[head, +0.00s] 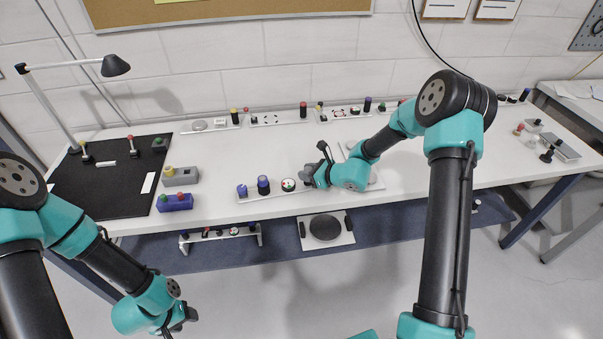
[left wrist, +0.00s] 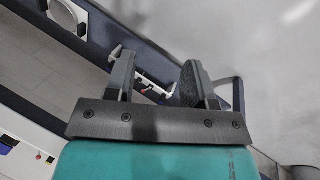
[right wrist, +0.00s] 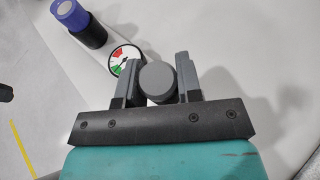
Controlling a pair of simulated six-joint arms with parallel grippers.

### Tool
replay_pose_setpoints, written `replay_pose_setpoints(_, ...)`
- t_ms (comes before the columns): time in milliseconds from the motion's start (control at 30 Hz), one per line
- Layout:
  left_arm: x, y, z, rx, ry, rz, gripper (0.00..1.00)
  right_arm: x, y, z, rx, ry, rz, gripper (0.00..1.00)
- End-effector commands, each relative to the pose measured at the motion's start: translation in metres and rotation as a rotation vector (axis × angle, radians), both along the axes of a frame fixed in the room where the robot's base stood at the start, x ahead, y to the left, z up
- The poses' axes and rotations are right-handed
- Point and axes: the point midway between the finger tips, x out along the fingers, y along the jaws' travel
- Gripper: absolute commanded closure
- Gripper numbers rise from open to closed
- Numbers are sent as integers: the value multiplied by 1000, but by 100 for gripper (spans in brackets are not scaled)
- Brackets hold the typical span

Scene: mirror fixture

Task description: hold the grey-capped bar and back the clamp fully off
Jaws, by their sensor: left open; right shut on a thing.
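A long white plate (head: 275,193) lies near the bench's front edge, with two blue-capped dark posts (head: 263,185) and a round red, green and white gauge (head: 288,185). My right gripper (head: 308,174) is at its right end. In the right wrist view its two fingers are shut on a round grey cap (right wrist: 156,82), beside the gauge (right wrist: 125,60). The bar under the cap is hidden. My left gripper (head: 183,320) is open and empty, low in front of the bench; its spread fingers show in the left wrist view (left wrist: 158,82). I cannot tell which part is the clamp.
A similar small fixture (head: 220,235) and a white plate with a dark disc (head: 347,236) stand below the bench front. A blue box (head: 174,202) and grey box (head: 180,177) sit left of the plate. A black mat with a lamp lies further left.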

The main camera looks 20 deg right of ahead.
Motion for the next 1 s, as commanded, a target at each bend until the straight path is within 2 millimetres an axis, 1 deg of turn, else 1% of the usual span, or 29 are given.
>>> replay_pose_setpoints(33, 0, 0, 0, 0, 0, 0, 46, 0, 0, 0, 0, 0, 0, 100)
replay_pose_setpoints(100, 1, 0, 0, 0, 0, -1, 39, 0, 0, 0, 0, 0, 0, 100)
replay_pose_setpoints(167, 3, -1, 1, 0, -5, -5, 39, 0, 0, 0, 0, 0, 0, 100)
replay_pose_setpoints(267, 15, -4, 5, 0, -24, -24, 39, 0, 0, 0, 0, 0, 0, 100)
replay_pose_setpoints(367, 39, -13, 13, 2, -59, -66, 39, 0, 0, 0, 0, 0, 0, 100)
replay_pose_setpoints(467, 73, -26, 29, 4, -114, -128, 39, 0, 0, 0, 0, 0, 0, 100)
replay_pose_setpoints(567, 113, -45, 53, 8, -178, -205, 39, 0, 0, 0, 0, 0, 0, 100)
replay_pose_setpoints(600, 129, -54, 64, 11, -205, -237, 39, 0, 0, 0, 0, 0, 0, 100)
replay_pose_setpoints(667, 152, -68, 83, 14, -243, -286, 39, 0, 0, 0, 0, 0, 0, 100)
replay_pose_setpoints(700, 167, -78, 96, 18, -268, -319, 39, 0, 0, 0, 0, 0, 0, 100)
replay_pose_setpoints(767, 187, -94, 117, 23, -299, -369, 39, 0, 0, 0, 0, 0, 0, 100)
replay_pose_setpoints(800, 200, -105, 130, 27, -314, -403, 39, 0, 0, 0, 0, 0, 0, 100)
replay_pose_setpoints(900, 227, -132, 155, 44, -317, -483, 39, 0, 0, 0, 0, 0, 0, 100)
replay_pose_setpoints(1000, 245, -152, 169, 65, -286, -545, 39, 0, 0, 0, 0, 0, 0, 100)
